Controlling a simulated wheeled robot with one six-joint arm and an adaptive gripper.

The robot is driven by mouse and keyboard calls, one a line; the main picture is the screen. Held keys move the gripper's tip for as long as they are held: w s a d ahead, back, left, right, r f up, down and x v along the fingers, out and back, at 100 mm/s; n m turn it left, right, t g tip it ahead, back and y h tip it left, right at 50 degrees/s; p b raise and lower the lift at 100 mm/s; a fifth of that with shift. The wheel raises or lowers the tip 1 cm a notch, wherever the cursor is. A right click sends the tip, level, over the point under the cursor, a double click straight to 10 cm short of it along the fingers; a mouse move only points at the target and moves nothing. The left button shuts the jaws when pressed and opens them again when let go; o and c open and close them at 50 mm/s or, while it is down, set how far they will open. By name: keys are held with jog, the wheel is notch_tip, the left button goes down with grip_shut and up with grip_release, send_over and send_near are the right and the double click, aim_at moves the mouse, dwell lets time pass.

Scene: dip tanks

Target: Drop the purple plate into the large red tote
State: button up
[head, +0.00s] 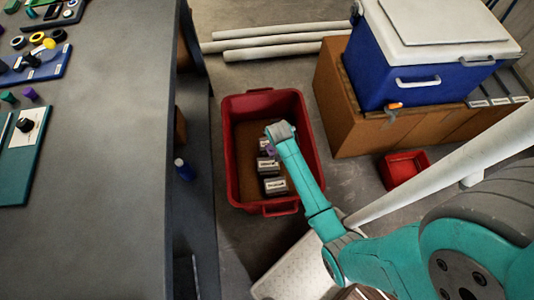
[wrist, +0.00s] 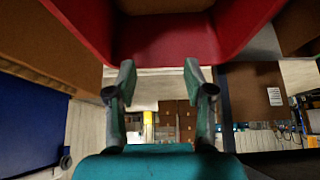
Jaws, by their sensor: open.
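The large red tote (head: 232,165) stands on the floor in the middle of the head view, with a brown bottom. In it are several grey labelled blocks (head: 275,186). A small purple piece (head: 270,151) shows among them, partly hidden by my arm's end; I cannot tell whether it is the purple plate. My arm reaches over the tote. My gripper (wrist: 158,80) is open, with nothing between its fingers in the wrist view. The tote's red wall (wrist: 165,38) shows just beyond the fingers there. The fingers are not clearly seen in the head view.
A grey workbench (head: 110,120) with small parts and teal and blue panels is at the left. A blue cooler (head: 400,75) with a white lid stands on brown boxes at the right. A small red bin (head: 404,168) is on the floor. White pipes (head: 280,45) lie at the back.

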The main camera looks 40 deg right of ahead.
jog(key=shift+v, duration=1.65)
